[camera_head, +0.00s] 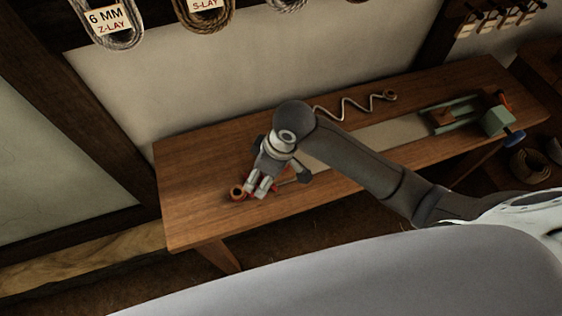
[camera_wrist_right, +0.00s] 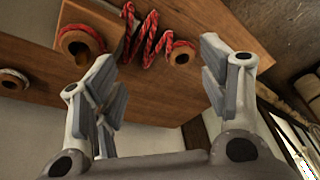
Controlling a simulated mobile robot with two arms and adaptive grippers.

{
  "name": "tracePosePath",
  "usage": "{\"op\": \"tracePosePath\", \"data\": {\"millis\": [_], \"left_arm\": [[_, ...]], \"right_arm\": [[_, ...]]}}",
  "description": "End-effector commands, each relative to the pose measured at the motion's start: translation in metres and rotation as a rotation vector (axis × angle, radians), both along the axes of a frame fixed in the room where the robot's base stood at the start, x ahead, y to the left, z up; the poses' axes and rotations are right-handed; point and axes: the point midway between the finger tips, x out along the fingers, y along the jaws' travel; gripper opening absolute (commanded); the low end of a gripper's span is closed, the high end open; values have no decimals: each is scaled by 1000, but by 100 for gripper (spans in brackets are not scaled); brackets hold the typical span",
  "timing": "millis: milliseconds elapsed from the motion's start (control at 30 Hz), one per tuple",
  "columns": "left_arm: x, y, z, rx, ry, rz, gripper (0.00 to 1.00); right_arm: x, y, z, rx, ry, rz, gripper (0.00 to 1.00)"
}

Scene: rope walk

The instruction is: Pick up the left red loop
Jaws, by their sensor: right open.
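In the head view a red-wrapped wooden loop (camera_head: 238,192) lies at the left end of the bench. My right gripper (camera_head: 262,190) is just right of it and hides most of the red rope. In the right wrist view the red rope (camera_wrist_right: 147,40) zigzags between a larger-looking red loop (camera_wrist_right: 80,40) on the left and another red loop (camera_wrist_right: 181,52) on the right. My right gripper also shows there (camera_wrist_right: 158,65), open and empty, its fingers apart from the rope. Which wrist-view loop matches the head-view one, I cannot tell. My left gripper is out of view.
The wooden bench (camera_head: 190,215) has a pale zigzag rope (camera_head: 345,108) at its back. A green and wooden device (camera_head: 460,115) stands at its right end. A pale loop (camera_wrist_right: 12,80) lies at the wrist view's left edge. Rope coils (camera_head: 110,25) hang on the wall.

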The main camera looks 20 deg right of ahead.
Motion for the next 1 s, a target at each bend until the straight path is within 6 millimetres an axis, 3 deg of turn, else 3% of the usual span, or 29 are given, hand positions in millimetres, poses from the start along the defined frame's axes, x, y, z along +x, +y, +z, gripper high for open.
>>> {"op": "tracePosePath", "data": {"millis": [200, 500, 633, 800, 1000], "left_arm": [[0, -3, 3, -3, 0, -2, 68], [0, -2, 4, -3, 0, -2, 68], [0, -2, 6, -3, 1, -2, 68], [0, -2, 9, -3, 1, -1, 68], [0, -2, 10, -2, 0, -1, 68]], "right_arm": [[30, -29, 30, -149, 46, 107, 68], [47, -64, 55, -269, 104, 130, 68], [48, -67, 48, -279, 115, 131, 68], [47, -67, 20, -279, 116, 132, 68], [48, -67, 1, -278, 112, 133, 68]]}}
